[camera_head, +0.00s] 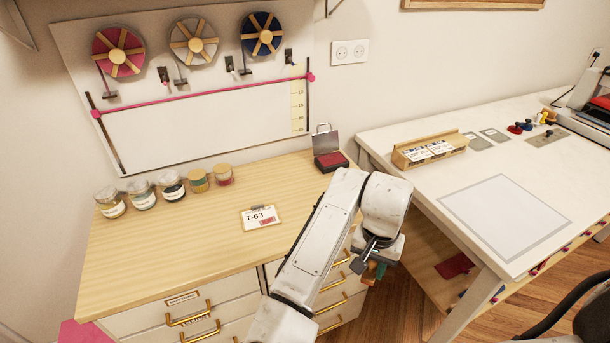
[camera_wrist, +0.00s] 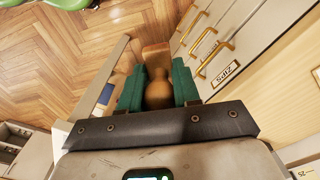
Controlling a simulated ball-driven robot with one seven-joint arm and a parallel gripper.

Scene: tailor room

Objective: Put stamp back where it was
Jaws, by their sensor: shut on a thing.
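In the wrist view, my gripper (camera_wrist: 158,88) has its two green fingers shut on a brown wooden stamp (camera_wrist: 158,92), with a rounded handle between them and a flat block beyond. In the head view, my gripper (camera_head: 375,271) hangs past the right edge of the wooden-topped cabinet, above the floor; the stamp is mostly hidden there. An open ink pad (camera_head: 331,160) with a red pad sits at the cabinet's back right. A card marked T-63 (camera_head: 260,218) lies on the cabinet top; it bears a red mark.
The cabinet top (camera_head: 180,245) is mostly clear, with several jars (camera_head: 143,196) along its back left. The white table (camera_head: 400,140) to the right carries a wooden card box (camera_head: 430,150), a grey-edged mat (camera_head: 506,215) and small coloured-handled items (camera_head: 525,124). A gap separates cabinet and table.

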